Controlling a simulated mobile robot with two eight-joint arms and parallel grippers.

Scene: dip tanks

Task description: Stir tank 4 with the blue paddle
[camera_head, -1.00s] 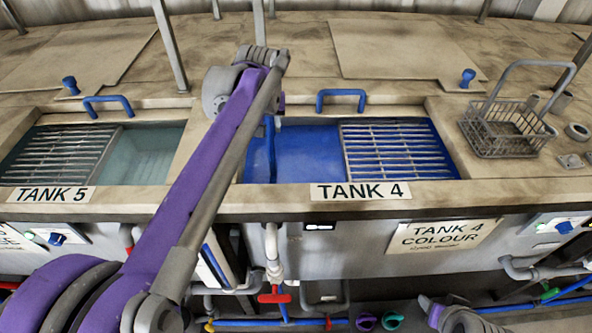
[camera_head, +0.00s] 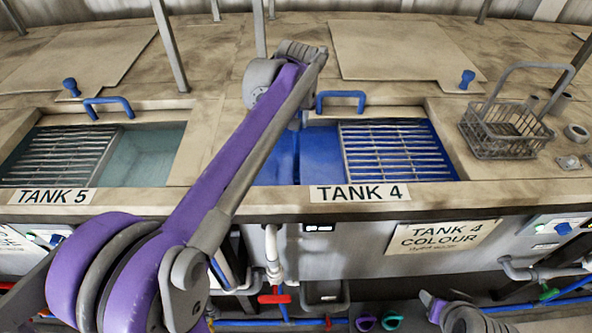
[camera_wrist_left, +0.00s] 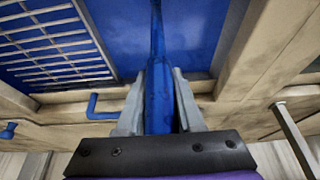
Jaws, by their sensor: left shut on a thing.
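Tank 4 (camera_head: 450,191) is open, with blue liquid (camera_head: 325,157) in its left part and a metal slatted rack (camera_head: 395,152) over its right part. My left gripper (camera_wrist_left: 158,88) is shut on the blue paddle (camera_wrist_left: 157,45), whose shaft runs down from the fingers towards the blue liquid in the left wrist view. In the head view the paddle (camera_head: 296,158) shows as a thin upright blue strip in the liquid's left part, below my wrist. My wrist hides the gripper there. The paddle's lower end is hard to tell from the liquid.
Tank 5 (camera_head: 130,198), with pale teal liquid and its own rack, lies to the left. A blue handle (camera_head: 340,95) stands behind tank 4. A wire basket (camera_head: 505,130) stands to its right. Thin posts rise behind the tanks; pipes and a red valve (camera_head: 274,298) are below.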

